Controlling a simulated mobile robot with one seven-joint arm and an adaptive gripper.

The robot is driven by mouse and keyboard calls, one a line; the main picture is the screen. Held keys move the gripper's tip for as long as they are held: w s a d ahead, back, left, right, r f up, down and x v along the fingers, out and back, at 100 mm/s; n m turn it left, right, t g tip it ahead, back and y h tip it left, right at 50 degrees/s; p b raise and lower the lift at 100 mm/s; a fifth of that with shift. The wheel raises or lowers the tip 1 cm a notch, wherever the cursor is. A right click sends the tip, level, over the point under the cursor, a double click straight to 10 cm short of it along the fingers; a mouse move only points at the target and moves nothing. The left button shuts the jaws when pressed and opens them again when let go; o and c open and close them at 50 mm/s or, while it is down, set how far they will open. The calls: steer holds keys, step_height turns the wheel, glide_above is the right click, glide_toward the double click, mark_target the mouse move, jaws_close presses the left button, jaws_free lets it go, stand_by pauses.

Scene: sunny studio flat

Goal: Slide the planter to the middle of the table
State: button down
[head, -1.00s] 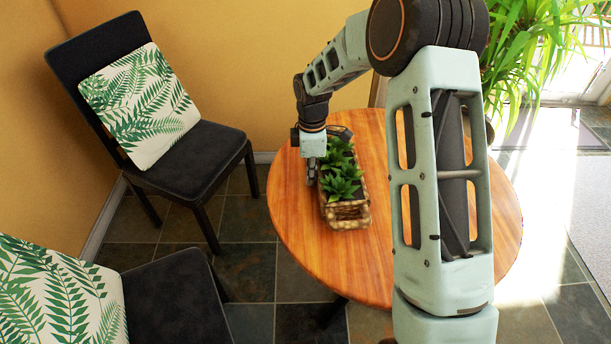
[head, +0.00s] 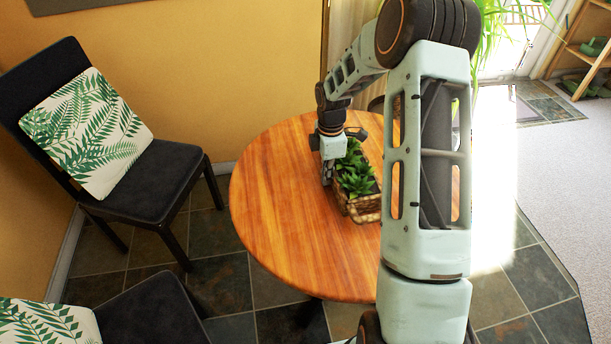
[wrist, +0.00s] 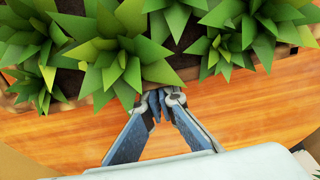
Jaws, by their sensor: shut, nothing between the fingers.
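The planter (head: 367,206) is a long woven basket of spiky green plants. In the head view it stands upright near the middle of the round wooden table (head: 275,210), its right side partly hidden by my arm. My gripper (head: 326,181) is low at the planter's left long side, with its tips partly hidden in the head view. In the wrist view the shut, empty fingers (wrist: 160,98) meet at the planter's side, and the plants (wrist: 125,60) fill the top. I cannot tell whether the fingertips touch the basket.
A dark chair (head: 150,180) with a leaf-print cushion (head: 87,133) stands left of the table, and another chair (head: 150,312) is at the lower left. The table's left part is bare. A yellow wall (head: 230,80) is behind. A tall leafy plant (head: 490,35) stands at the back right.

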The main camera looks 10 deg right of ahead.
steer(key=shift+d, duration=0.4)
